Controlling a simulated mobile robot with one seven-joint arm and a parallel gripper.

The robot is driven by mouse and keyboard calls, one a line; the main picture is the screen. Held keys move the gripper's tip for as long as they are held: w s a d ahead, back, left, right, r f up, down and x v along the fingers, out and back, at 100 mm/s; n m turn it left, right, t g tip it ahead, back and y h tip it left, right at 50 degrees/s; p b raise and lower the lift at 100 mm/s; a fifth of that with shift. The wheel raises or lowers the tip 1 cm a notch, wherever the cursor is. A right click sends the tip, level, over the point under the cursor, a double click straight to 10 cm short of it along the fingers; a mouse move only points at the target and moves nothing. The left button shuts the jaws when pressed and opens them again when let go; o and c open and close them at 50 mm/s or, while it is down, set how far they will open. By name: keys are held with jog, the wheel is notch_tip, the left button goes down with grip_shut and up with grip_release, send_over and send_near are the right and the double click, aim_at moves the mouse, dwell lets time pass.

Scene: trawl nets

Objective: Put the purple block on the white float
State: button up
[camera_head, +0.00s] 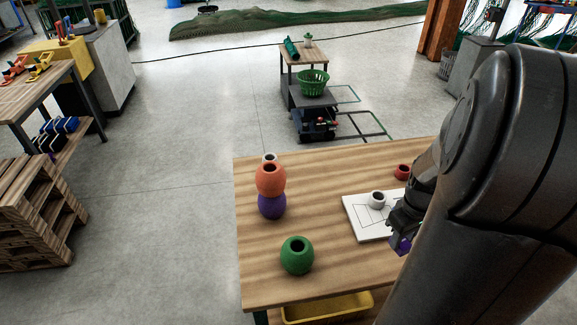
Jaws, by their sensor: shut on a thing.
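The purple block (405,247) shows as a small patch at the fingers of my gripper (400,236). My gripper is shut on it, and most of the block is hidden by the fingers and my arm. The white float (377,203), with a dark hole in its top, stands on a white board (360,231) marked with dark lines. My gripper is to the right of the float and nearer the camera in this view. I cannot tell the height of the block above the table.
On the wooden table (340,283), an orange float (270,183) appears on top of a purple float (272,207), with a whitish one (269,158) behind. A green float (297,258) stands in front. A red float (402,172) is behind my gripper. The table's middle is clear.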

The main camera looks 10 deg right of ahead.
jog(key=w+r+n, duration=0.2)
jog(key=w+n, duration=0.1)
jog(key=w, duration=0.6)
jog(key=w+r+n, duration=0.2)
jog(key=w+n, duration=0.1)
jog(key=w, duration=0.6)
jog(key=n, duration=0.9)
send_over(270, 157)
jog(key=f, duration=0.4)
jog(key=shift+d+f, duration=0.2)
jog(key=shift+f, duration=0.1)
jog(key=shift+w+a+f, duration=0.1)
jog(key=shift+a, duration=0.1)
jog(key=shift+f, duration=2)
